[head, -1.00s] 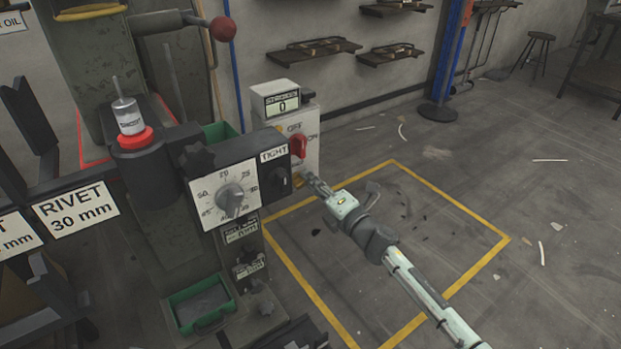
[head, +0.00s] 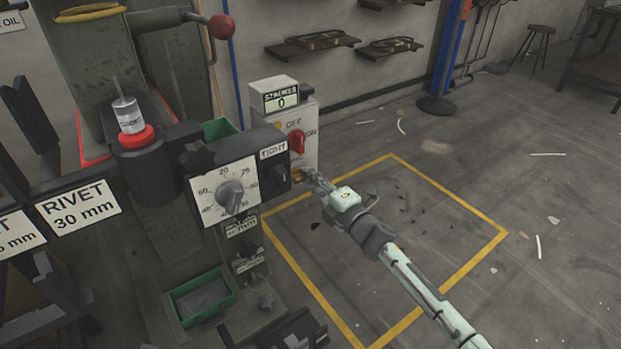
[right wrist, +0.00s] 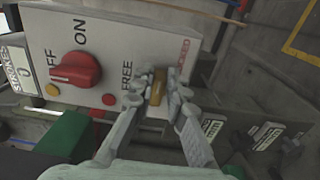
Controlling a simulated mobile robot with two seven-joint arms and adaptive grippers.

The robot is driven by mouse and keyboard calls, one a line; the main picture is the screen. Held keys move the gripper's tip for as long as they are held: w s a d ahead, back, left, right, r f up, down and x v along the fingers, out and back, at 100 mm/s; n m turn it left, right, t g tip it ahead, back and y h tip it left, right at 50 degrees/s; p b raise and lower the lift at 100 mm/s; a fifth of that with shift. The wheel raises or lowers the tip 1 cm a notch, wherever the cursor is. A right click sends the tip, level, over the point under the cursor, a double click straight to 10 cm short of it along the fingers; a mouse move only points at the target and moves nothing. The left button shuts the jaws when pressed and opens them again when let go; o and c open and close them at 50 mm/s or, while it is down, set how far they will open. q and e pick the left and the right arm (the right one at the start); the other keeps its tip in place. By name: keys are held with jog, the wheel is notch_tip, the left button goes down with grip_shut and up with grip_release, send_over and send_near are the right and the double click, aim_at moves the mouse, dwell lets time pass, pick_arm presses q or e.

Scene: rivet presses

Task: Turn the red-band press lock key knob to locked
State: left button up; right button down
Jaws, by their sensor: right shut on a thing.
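The press with the red band (head: 135,138) stands at the left in the head view. Its grey switch box carries the small brass-yellow lock key knob (right wrist: 159,87), low on the panel. In the right wrist view, FREE is printed left of the knob and red LOCKED above and right of it. My right gripper (right wrist: 158,90) is shut on the knob, one finger on each side. The knob's long side runs roughly up and down in that view; the fingers partly hide it, so its exact pointing is unclear. In the head view my right gripper (head: 308,177) reaches the box from the right.
A red ON/OFF switch (right wrist: 75,70) sits close to the knob on the same panel. The dial box (head: 230,190) with a TIGHT label stands just left of the gripper. A green tray (head: 203,298) is below.

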jog(key=c, duration=1.5)
grip_release()
jog(key=shift+c, duration=0.2)
pick_arm(q)
jog(key=shift+s+a, duration=0.1)
jog(key=shift+a, duration=0.05)
pick_arm(e)
jog(key=v, duration=1.2)
